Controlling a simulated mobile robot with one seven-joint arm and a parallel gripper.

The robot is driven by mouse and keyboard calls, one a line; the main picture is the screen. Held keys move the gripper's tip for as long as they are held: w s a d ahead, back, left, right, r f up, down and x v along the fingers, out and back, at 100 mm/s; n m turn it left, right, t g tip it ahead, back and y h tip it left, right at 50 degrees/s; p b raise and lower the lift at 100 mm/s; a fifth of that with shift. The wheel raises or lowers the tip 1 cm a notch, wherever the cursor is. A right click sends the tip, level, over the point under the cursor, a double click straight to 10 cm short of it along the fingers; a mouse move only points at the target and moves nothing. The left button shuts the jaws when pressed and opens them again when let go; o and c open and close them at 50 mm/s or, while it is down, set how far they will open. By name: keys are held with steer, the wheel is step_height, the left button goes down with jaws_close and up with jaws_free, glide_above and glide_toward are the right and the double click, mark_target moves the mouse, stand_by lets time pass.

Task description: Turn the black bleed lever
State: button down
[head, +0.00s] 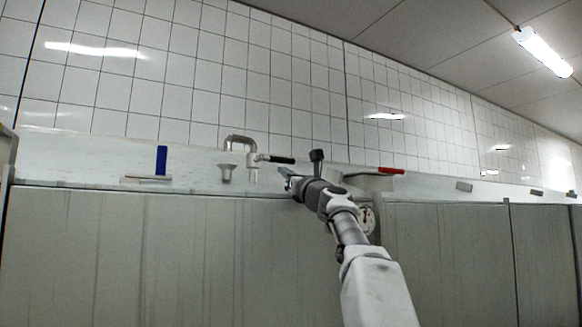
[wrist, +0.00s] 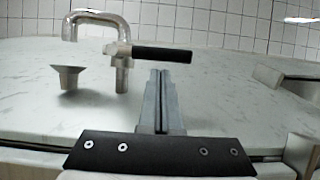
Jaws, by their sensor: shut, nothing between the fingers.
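The black bleed lever (head: 281,160) sticks out to the right from a short metal valve on the counter, beside a bent metal pipe (head: 238,141). In the wrist view the lever (wrist: 162,54) lies level, its black grip pointing right, on an upright metal stem (wrist: 122,72). My gripper (head: 284,173) is shut and empty, just in front and to the right of the valve. In the wrist view its closed fingers (wrist: 160,76) point at the lever and their tips appear just below the black grip. Whether they touch it I cannot tell.
A small metal funnel (wrist: 68,77) stands left of the valve. A blue upright handle (head: 161,160) is further left. A red-handled lever (head: 391,170) is to the right, with a round gauge (head: 367,219) below. A tiled wall (head: 200,75) closes off the back.

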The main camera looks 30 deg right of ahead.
mark_target(285, 159)
steer(key=shift+w+r, duration=0.1)
steer(key=shift+w, duration=0.25)
steer(key=shift+d+r+p, duration=0.2)
steer(key=shift+r+p, duration=0.4)
steer(key=shift+p, duration=0.1)
stand_by(0.4)
steer(key=shift+d+r+p, duration=0.2)
steer(key=shift+r+p, duration=0.8)
steer(key=shift+r, duration=0.05)
steer(key=n, duration=0.1)
steer(key=n+y, duration=0.1)
steer(key=shift+d+r+n, duration=0.1)
steer(key=shift+r+n, duration=0.2)
steer(key=shift+r, duration=0.7)
steer(key=shift+a+r, duration=0.2)
steer(key=shift+s+f, duration=0.1)
